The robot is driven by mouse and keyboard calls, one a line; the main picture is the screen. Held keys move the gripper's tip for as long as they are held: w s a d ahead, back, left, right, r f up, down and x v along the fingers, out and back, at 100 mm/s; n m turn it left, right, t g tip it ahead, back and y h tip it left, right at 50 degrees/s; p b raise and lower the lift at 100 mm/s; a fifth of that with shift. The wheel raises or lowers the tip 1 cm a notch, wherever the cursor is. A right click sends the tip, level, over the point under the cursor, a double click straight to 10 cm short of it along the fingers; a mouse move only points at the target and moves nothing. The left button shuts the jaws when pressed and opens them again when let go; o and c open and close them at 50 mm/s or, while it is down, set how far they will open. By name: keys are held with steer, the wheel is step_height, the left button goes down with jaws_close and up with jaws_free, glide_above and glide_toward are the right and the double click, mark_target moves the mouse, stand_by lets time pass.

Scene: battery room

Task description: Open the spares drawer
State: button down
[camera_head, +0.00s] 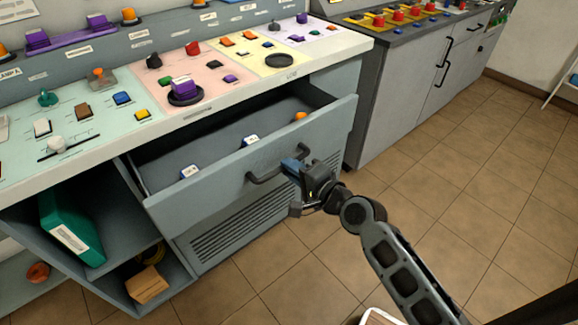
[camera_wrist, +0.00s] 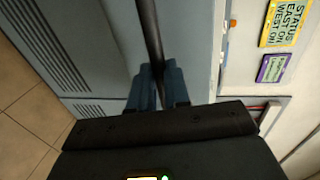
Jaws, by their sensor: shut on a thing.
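The spares drawer (camera_head: 222,178) is a grey-blue drawer under the control desk, and it stands pulled out with its inside showing from above. Its dark bar handle (camera_head: 262,178) is on the front face. In the wrist view the two blue fingers of my gripper (camera_wrist: 158,88) close on either side of the dark handle bar (camera_wrist: 149,30). Small white-and-blue items (camera_head: 189,172) and an orange item (camera_head: 300,116) lie in the drawer. The fingertips' contact is partly hidden.
The control desk (camera_head: 190,118) with coloured buttons and knobs is above the drawer. An open shelf at left holds a green binder (camera_head: 72,228) and a cardboard box (camera_head: 148,284). A grey cabinet (camera_head: 405,105) stands to the right. The tiled floor (camera_head: 450,180) in front is clear.

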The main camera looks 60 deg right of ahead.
steer(key=c, duration=1.1)
jaws_free()
steer(key=b+v, duration=0.1)
steer(key=v, duration=0.6)
steer(key=shift+s+a, duration=0.2)
steer(key=shift+s, duration=0.15)
